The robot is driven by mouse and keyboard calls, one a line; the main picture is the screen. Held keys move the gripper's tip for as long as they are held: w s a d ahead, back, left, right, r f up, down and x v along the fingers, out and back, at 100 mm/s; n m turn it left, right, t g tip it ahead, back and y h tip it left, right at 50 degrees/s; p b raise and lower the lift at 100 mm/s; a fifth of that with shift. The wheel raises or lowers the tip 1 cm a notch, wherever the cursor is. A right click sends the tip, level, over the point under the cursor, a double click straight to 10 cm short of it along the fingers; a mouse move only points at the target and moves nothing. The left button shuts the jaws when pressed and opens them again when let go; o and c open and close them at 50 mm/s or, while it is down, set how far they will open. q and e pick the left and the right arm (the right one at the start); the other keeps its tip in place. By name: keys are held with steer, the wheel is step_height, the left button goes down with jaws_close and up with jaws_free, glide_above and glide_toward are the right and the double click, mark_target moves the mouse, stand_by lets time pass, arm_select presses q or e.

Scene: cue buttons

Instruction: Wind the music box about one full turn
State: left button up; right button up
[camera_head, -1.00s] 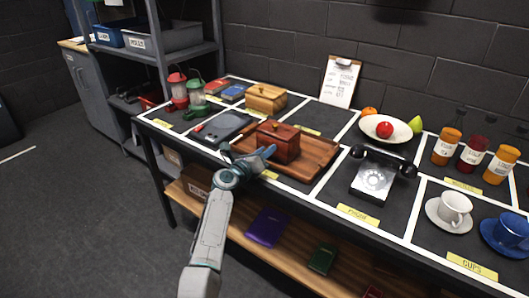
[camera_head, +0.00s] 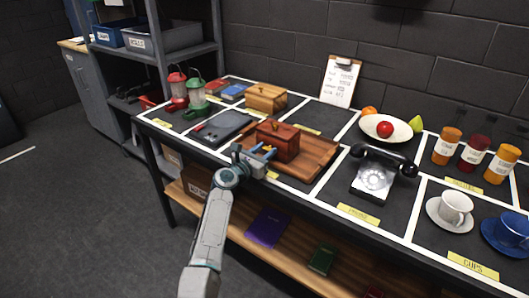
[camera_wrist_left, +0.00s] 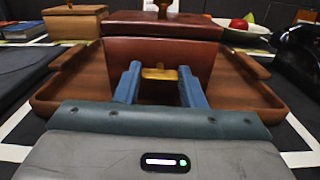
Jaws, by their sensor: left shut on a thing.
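The music box is a dark red-brown wooden box (camera_head: 279,140) with a lidded top, standing on a wooden tray (camera_head: 318,158). In the left wrist view its front face (camera_wrist_left: 205,55) is straight ahead, with a brass winding key (camera_wrist_left: 160,73) sticking out of it. The key's crossbar lies level. My left gripper (camera_head: 263,153) is at the front of the box, its blue fingers (camera_wrist_left: 160,84) side by side and shut on the ends of the key's crossbar. My right gripper is in neither view.
A lighter wooden box (camera_head: 266,98) stands behind, a dark tablet-like slab (camera_head: 222,128) to the left and a black telephone (camera_head: 376,172) to the right. Lanterns (camera_head: 194,92) stand at the far left. The floor at left is clear.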

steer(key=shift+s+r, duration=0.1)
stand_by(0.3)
arm_select(q)
steer(key=o, duration=0.7)
steer(key=shift+s+a, duration=0.25)
steer(key=shift+s, duration=0.05)
steer(key=shift+p+v, duration=0.3)
steer(key=shift+v, duration=0.9)
steer(key=v, duration=0.7)
steer(key=shift+s+a, duration=0.2)
steer(key=shift+s, duration=0.1)
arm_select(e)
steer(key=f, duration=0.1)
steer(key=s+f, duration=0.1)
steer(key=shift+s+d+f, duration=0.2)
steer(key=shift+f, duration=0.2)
arm_select(q)
steer(key=shift+f, duration=0.1)
